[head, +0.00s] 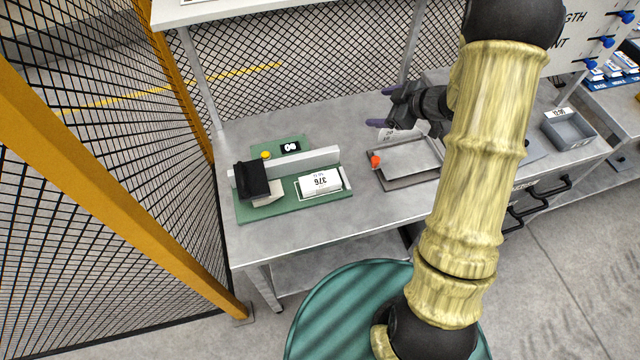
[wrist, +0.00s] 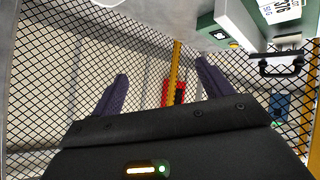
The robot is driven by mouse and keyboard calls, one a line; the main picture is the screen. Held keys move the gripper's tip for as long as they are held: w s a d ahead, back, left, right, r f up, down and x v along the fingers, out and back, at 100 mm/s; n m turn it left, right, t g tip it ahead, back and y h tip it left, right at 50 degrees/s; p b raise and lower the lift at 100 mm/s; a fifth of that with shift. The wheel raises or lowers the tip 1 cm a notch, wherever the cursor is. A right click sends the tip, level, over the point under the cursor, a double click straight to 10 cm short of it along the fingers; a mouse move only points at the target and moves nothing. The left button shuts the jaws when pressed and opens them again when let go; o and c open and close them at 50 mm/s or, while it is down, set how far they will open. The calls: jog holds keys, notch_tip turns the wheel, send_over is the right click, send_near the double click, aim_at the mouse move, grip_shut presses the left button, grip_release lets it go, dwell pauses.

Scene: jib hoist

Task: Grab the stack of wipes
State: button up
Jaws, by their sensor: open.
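The stack of wipes appears to be the white block labelled 376 (head: 321,184). It lies flat on a green board (head: 270,210) at the left of the grey bench, in front of a pale upright strip. A label reading 376 also shows at the top right edge of the wrist view (wrist: 279,10). My gripper (head: 380,107) is open, its dark purple fingers apart above the back of the bench, to the right of and beyond the white block. In the wrist view my gripper (wrist: 161,70) has nothing between its fingers but distant mesh.
A black-topped device (head: 254,181) stands left of the block, with a yellow button (head: 266,155) and a small display (head: 290,147) behind. A metal tray (head: 405,160) with an orange piece lies to the right. Mesh fencing (head: 110,150) borders the left.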

jog(key=s+f+n+g+y+b, duration=0.1)
jog(key=s+f+n+g+y, duration=0.3)
jog(key=s+f+g, duration=0.3)
jog(key=s+d+n+g, duration=0.1)
jog(key=s, duration=0.1)
jog(key=shift+s+f, duration=0.2)
jog(key=shift+s, duration=0.1)
jog(key=shift+a, duration=0.1)
jog(key=p, duration=0.2)
send_near(320, 183)
jog(key=a+f, duration=0.1)
jog(key=w+a+f, duration=0.1)
jog(key=shift+a+f, duration=0.1)
jog(key=shift+a, duration=0.2)
